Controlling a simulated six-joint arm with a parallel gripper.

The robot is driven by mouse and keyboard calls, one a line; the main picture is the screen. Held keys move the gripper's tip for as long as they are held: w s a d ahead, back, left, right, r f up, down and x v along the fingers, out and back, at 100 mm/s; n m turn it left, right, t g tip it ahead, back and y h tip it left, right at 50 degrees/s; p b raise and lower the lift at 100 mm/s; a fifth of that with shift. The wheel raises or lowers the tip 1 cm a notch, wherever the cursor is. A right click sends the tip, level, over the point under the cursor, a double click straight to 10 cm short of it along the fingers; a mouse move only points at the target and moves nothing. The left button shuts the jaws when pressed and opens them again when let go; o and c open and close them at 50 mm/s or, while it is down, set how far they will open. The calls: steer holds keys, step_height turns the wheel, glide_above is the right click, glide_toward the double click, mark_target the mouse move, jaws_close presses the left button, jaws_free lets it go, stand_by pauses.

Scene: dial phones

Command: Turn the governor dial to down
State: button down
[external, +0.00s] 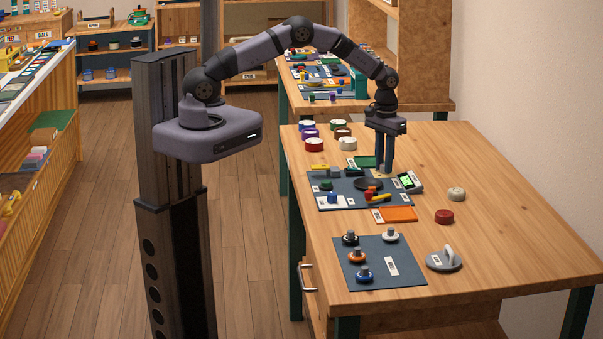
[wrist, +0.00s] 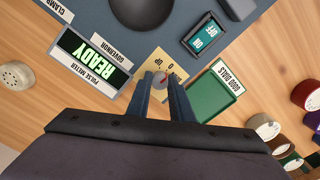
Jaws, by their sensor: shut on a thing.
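The governor dial (wrist: 160,78) is a small grey knob with a red pointer mark on a beige plate (wrist: 151,66). Dark scale marks show beside it, one looking like "0"; I cannot tell exactly which mark the pointer meets. The "GOVERNOR" label (wrist: 110,48) lies to its left in the wrist view. My gripper (wrist: 159,82) is shut on the dial, one finger on each side. In the external view my gripper (external: 384,170) points straight down at the back of the blue-grey panel, and its fingers largely hide the dial.
The pulse meter (wrist: 93,60) reads "READY" close to the left of my fingers. A green "GOOD DIALS" tray (wrist: 212,98) is close on the right. An on/off switch (wrist: 205,36) and a dark round disc (external: 368,184) stand nearby. The table's right side is mostly clear.

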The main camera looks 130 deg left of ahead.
steer(key=m+b, duration=0.1)
steer(key=m, duration=0.3)
steer(key=shift+m, duration=1.9)
steer(key=c, duration=1.6)
jaws_free()
steer(key=shift+o, duration=0.2)
steer(key=shift+r, duration=0.15)
steer(key=shift+r+b, duration=1.05)
steer(key=shift+r, duration=2.55)
